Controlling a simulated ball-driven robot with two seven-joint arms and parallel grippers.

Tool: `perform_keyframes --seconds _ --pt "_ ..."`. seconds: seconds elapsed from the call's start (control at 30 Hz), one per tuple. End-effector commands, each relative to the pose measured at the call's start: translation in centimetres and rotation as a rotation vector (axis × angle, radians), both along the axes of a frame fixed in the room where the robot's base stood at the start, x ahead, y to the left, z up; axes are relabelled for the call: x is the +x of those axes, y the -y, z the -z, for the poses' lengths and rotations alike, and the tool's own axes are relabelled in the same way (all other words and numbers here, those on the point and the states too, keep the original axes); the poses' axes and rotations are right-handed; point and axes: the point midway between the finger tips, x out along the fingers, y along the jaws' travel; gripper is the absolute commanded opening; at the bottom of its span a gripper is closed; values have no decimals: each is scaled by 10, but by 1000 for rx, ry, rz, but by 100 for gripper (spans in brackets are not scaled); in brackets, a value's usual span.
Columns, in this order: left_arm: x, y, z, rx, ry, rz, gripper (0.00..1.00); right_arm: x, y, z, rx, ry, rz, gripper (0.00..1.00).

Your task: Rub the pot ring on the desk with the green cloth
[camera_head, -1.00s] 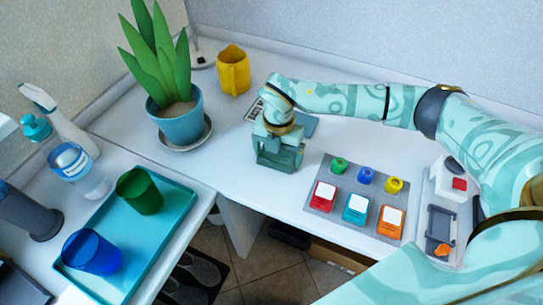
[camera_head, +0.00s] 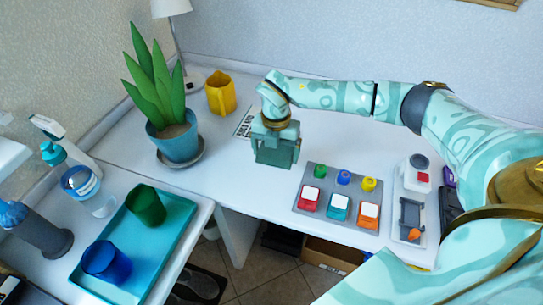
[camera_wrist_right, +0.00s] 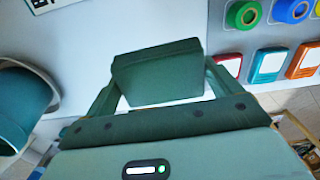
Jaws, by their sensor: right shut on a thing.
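My right gripper (camera_head: 275,158) points down over the white desk (camera_head: 225,180), between the potted plant and the button panel. In the right wrist view, its two fingers are shut on a folded dark green block, the green cloth (camera_wrist_right: 158,72). In the head view the cloth cannot be told apart from the similarly coloured gripper. Whether it touches the desk is not clear. No pot ring can be made out on the bare desk; the gripper hides the patch beneath it. My left gripper is not in view.
Left of the gripper stands a blue plant pot (camera_head: 175,143) on a saucer. The button panel (camera_head: 300,221) is to the right. A blue tray (camera_head: 80,279) with two cups stands front left.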

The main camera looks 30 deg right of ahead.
Motion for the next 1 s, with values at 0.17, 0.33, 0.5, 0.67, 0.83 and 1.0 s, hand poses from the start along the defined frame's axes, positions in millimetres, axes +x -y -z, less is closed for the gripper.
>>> perform_keyframes --seconds 0.17,0.33,0.5,0.67,0.83,1.0 --pt "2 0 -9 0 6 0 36 0 7 -12 0 1 1 69" --pt "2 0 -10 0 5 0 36 0 9 -13 0 0 1 69" --pt "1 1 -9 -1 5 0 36 0 9 -12 0 0 1 69" --pt "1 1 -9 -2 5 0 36 0 9 -12 0 0 1 69" --pt "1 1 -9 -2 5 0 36 0 9 -13 -1 2 2 69" --pt "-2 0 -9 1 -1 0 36 0 13 -18 -6 13 -4 69"
